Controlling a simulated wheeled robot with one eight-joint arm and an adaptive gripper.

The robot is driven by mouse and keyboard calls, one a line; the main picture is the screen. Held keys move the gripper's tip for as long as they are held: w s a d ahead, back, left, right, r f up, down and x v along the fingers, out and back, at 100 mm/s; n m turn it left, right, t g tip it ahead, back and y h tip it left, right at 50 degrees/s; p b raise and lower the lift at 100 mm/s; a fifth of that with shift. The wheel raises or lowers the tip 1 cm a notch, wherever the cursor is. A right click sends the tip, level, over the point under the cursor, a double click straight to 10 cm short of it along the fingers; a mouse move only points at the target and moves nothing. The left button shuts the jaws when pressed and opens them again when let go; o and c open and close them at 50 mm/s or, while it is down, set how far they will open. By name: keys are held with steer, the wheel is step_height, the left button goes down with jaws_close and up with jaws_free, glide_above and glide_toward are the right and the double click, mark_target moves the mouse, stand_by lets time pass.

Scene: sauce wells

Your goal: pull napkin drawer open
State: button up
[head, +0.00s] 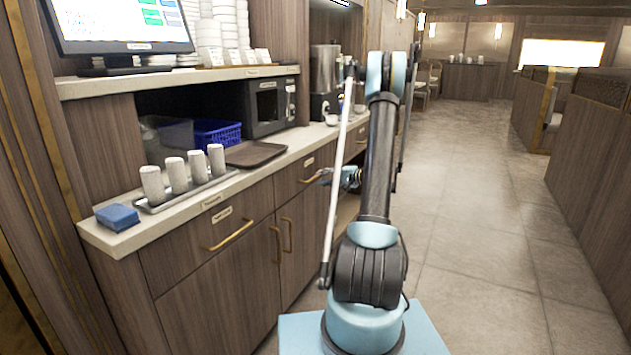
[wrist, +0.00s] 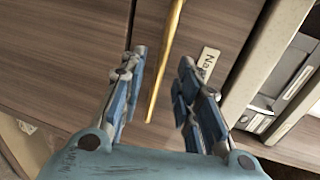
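The napkin drawer (head: 288,188) is in the wooden counter front, left of my arm in the head view, and looks flush with the cabinet. Its brass bar handle (head: 313,177) also shows in the wrist view (wrist: 165,65). There, a pale label (wrist: 208,60) starting "Na" is on the drawer front beside the handle. My gripper (wrist: 160,85) is open, with blue fingers on either side of the bar in the picture. I cannot tell whether either finger touches it. In the head view my gripper (head: 328,177) is close to the handle, partly hidden by my arm.
Another drawer (head: 205,240) with a brass handle is at the left, above cabinet doors. The tiled aisle (head: 470,200) to the right is clear.

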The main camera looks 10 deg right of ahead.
mark_target(316, 177)
steer(key=shift+x, duration=2.5)
steer(key=shift+c, duration=0.2)
